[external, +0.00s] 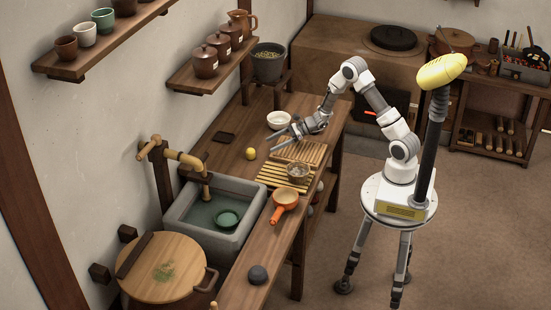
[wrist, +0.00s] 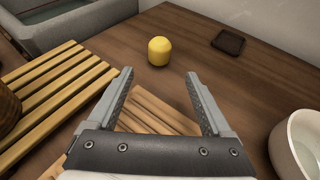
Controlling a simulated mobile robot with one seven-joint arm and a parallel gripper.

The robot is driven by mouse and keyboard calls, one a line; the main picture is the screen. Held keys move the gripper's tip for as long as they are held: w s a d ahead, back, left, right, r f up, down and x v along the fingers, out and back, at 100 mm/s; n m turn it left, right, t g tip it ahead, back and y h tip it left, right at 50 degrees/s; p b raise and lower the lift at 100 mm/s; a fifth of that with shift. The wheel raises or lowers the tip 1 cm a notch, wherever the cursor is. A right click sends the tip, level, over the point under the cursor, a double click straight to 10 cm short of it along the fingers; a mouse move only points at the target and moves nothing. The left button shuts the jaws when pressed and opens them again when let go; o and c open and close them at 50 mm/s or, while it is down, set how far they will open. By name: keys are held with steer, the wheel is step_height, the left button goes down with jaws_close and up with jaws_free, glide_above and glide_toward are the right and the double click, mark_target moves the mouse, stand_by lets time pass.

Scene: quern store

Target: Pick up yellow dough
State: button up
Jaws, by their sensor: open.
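The yellow dough (wrist: 159,51) is a small rounded lump standing on the wooden counter. In the external view the yellow dough (external: 251,154) lies near the middle of the counter, to the left of my gripper. My gripper (wrist: 158,78) is open and empty, with the dough beyond its fingertips, roughly between them in the picture. In the external view my gripper (external: 273,139) hangs over the counter, pointing left, between the white bowl and the slatted boards. The dough is fully in sight and apart from the fingers.
A white bowl (wrist: 299,142) stands to the right of my gripper. A slatted wooden rack (wrist: 52,95) lies to the left, and a wooden board (wrist: 150,112) lies below the fingers. A dark square tray (wrist: 229,42) is behind the dough. A stone sink (external: 180,215) adjoins the counter.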

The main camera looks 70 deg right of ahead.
mark_target(251, 154)
steer(key=x, duration=0.4)
steer(key=shift+w+a, duration=0.1)
steer(key=shift+a, duration=0.05)
steer(key=x, duration=0.1)
steer(key=b+x, duration=0.1)
steer(key=x, duration=0.3)
steer(key=shift+w+a+r, duration=0.15)
steer(key=shift+w+r, duration=0.05)
steer(key=shift+r, duration=0.15)
jaws_close()
